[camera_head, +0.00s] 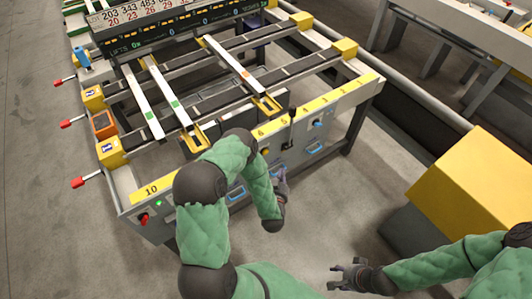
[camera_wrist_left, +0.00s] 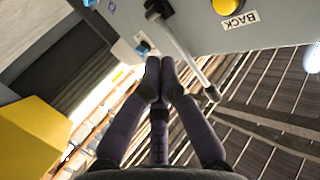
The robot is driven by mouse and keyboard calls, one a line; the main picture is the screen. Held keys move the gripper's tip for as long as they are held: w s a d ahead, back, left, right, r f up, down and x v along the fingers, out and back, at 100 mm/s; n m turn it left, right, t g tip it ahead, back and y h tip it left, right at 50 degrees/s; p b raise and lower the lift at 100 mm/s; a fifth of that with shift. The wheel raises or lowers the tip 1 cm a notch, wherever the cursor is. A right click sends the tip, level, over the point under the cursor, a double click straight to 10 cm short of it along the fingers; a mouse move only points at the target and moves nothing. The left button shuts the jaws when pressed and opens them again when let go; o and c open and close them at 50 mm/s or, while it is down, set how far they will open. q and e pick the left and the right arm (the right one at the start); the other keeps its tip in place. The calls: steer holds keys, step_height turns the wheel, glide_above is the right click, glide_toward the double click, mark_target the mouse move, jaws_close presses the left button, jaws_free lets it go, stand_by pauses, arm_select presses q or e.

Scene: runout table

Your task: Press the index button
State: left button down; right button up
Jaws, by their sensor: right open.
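The table's front control panel (camera_head: 325,135) carries several controls, but I cannot read which is the index button. A yellow button (camera_head: 265,151) and a blue control (camera_head: 317,123) show on it. In the left wrist view a yellow button (camera_wrist_left: 228,6) is labelled BACK, and a small blue control (camera_wrist_left: 143,48) lies just beyond my fingertips, its label unreadable. My left gripper (camera_head: 282,180) is low in front of the panel; its fingers (camera_wrist_left: 160,66) are together and empty, and I cannot tell if they touch anything. My right gripper (camera_head: 342,276) is open and empty, away from the panel.
A grey lever (camera_wrist_left: 187,48) sticks out close to my left fingers. A yellow box (camera_head: 475,185) stands at the right. Red-tipped handles (camera_head: 78,182) line the table's left side. A display board (camera_head: 180,25) is at the back. Floor is clear before the panel.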

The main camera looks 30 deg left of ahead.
mark_target(265, 152)
arm_select(q)
steer(key=w+a+b, duration=0.1)
steer(key=w+a, duration=0.2)
steer(key=a, duration=0.5)
steer(key=shift+w, duration=0.15)
stand_by(1.5)
steer(key=shift+w+a+b, duration=0.15)
steer(key=shift+a+b, duration=0.15)
steer(key=shift+b, duration=0.05)
